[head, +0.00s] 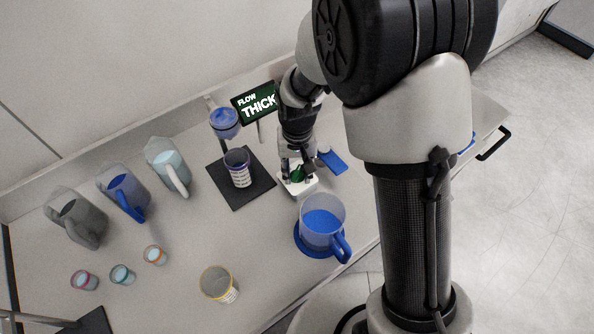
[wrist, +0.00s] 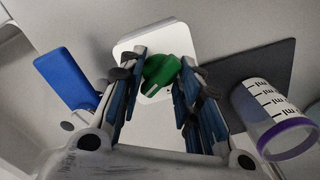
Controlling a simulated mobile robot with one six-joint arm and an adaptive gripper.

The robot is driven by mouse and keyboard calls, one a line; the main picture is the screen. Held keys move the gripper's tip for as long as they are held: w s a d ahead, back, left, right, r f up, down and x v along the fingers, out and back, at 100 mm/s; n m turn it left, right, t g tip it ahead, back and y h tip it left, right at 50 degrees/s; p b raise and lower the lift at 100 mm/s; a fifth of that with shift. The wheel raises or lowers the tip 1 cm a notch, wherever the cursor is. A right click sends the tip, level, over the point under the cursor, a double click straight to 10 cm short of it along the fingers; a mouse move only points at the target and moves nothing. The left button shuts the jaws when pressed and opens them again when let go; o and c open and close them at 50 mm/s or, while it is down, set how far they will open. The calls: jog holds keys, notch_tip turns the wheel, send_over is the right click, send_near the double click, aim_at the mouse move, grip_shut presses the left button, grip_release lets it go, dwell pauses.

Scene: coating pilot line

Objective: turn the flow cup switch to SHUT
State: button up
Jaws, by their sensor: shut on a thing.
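The flow cup switch is a green knob (wrist: 160,72) on a white square base (wrist: 178,40) in the wrist view. In the head view the white base (head: 298,187) shows right of the black mat, with the knob partly hidden. My gripper (wrist: 162,70) is over the base with a finger on each side of the knob, shut on it. In the head view my gripper (head: 297,172) reaches down onto the switch from above. A dark display (head: 257,103) behind reads "FLOW THICK". The flow cup (head: 224,122), filled blue, is held up left of it. No switch markings are readable.
A purple-rimmed beaker (head: 238,168) stands on the black mat (head: 254,193). A jug of blue liquid (head: 322,222) stands in front of the switch. A blue object (wrist: 68,80) lies beside the base. Several jugs and small cups stand at left.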

aim_at(297, 172)
jog(key=n, duration=0.3)
jog(key=shift+n, duration=0.3)
jog(key=shift+n, duration=1.1)
jog(key=n, duration=0.5)
jog(key=shift+n+p, duration=0.3)
jog(key=o, duration=1.3)
notch_tip(297, 172, up, 6)
jog(key=p, duration=0.4)
jog(key=shift+r+p, duration=0.1)
jog(key=shift+p, duration=0.25)
